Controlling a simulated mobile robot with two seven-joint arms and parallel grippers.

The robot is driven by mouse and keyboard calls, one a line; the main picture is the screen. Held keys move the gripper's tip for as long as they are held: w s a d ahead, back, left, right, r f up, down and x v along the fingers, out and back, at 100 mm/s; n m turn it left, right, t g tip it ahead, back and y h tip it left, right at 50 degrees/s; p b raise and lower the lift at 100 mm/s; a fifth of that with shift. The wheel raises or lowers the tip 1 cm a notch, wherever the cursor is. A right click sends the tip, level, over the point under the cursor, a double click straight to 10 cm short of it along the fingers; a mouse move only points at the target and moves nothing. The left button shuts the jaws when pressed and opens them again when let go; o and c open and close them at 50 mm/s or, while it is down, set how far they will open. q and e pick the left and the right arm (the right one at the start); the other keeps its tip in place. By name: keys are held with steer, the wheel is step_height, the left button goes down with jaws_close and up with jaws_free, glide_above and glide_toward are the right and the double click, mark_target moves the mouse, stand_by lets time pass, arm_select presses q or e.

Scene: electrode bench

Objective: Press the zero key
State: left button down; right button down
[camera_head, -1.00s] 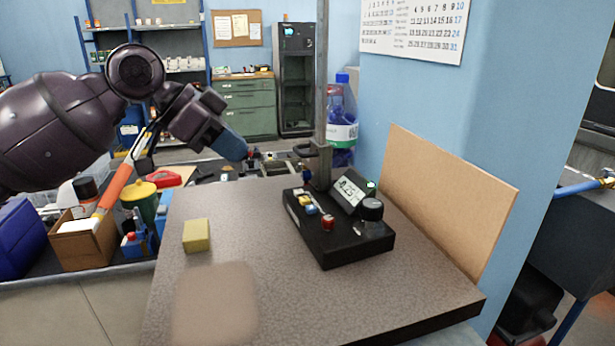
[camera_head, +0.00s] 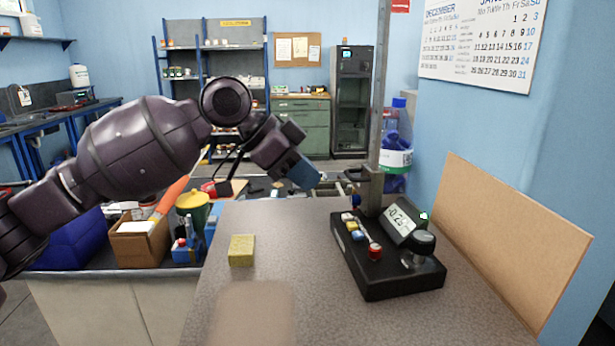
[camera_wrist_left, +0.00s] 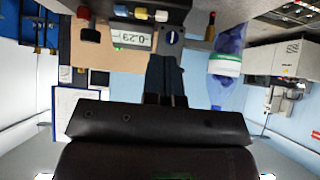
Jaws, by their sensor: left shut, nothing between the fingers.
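The black electrode meter (camera_head: 390,275) stands on the grey bench top, its tilted display (camera_head: 398,222) facing me. A white key (camera_head: 347,217), a yellow key (camera_head: 352,226) and a blue key (camera_head: 358,235) sit in a row, with a red key (camera_head: 375,251) at the near end. I cannot read which is the zero key. My left gripper (camera_head: 306,173) is shut and empty, up and left of the meter, apart from the keys. In the left wrist view its fingers (camera_wrist_left: 165,62) point toward the upside-down meter, whose display (camera_wrist_left: 132,37) reads about -0.29.
A metal post (camera_head: 380,100) rises behind the meter. A yellow block (camera_head: 241,250) lies on the bench, left of the meter. A tan board (camera_head: 500,240) leans on the right. A blue bottle (camera_head: 396,150) stands behind. The bench in front is clear.

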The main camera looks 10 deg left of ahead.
mark_target(350, 215)
arm_select(q)
steer(key=x, duration=0.6)
steer(key=shift+w+d+f+b, duration=0.1)
steer(key=shift+d+f+b, duration=0.05)
steer(key=shift+f+b, duration=0.2)
steer(key=shift+d+f, duration=0.25)
steer(key=shift+d, duration=0.1)
